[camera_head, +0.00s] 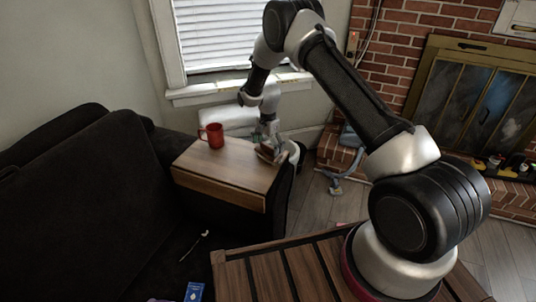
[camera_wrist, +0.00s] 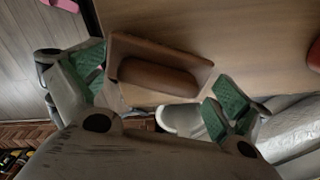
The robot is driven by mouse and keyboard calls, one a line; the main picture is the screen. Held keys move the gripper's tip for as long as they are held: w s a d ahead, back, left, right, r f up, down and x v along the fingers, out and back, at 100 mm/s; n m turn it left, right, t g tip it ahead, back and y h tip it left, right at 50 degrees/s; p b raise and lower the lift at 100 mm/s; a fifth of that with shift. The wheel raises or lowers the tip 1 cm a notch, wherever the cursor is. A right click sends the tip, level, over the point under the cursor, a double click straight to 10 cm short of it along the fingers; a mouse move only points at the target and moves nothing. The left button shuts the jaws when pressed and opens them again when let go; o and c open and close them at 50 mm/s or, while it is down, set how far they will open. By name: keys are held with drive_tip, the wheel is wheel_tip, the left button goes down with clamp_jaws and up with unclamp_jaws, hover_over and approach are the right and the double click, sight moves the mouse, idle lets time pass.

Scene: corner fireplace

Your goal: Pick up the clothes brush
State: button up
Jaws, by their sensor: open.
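The clothes brush (camera_wrist: 160,67) is a brown wooden piece with a rounded back, lying on the wooden top of a side table (camera_wrist: 240,35) near its edge. In the head view the brush (camera_head: 266,154) is small and partly covered by my gripper (camera_head: 271,143). In the wrist view my gripper (camera_wrist: 158,82) is open, with green-padded fingers at the left and right of the brush. The brush lies between the fingers, with a gap visible on the left; contact on the right is hard to tell.
A red mug (camera_head: 211,136) stands on the same table, left of my gripper. A dark sofa (camera_head: 75,210) is against the table's left side. A window sill (camera_head: 240,88) and a brick fireplace (camera_head: 405,40) are behind. A slatted wooden surface (camera_head: 275,275) is in front.

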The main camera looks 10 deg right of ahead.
drive_tip(key=c, duration=1.2)
drive_tip(key=shift+r, duration=0.1)
